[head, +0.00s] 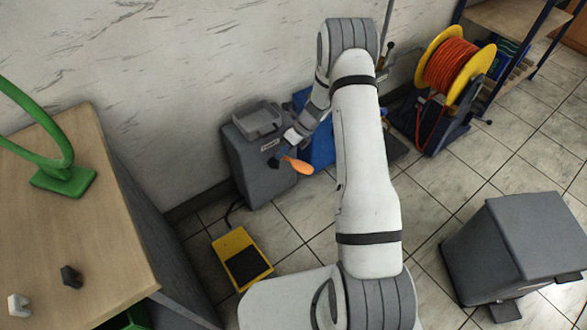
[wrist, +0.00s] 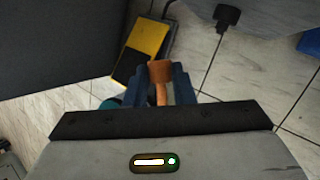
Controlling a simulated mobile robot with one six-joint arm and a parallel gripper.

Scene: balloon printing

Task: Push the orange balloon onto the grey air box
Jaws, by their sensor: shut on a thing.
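The orange balloon (head: 298,165) is limp and elongated. My gripper (head: 281,157) is shut on it beside the grey air box (head: 262,178), at the box's right front in the head view. The balloon's free end points to the right and down there. In the wrist view the balloon (wrist: 160,72) sits between the two blue fingers, with its narrow part running back toward the palm. The box has a grey tray on top and a small white label.
A yellow foot pedal (head: 232,243) with a black pad lies on the floor before the box. A blue object (head: 320,145) stands right of the box. An orange hose reel (head: 452,66), a grey bin (head: 520,240) and a wooden-topped bench (head: 60,220) stand around.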

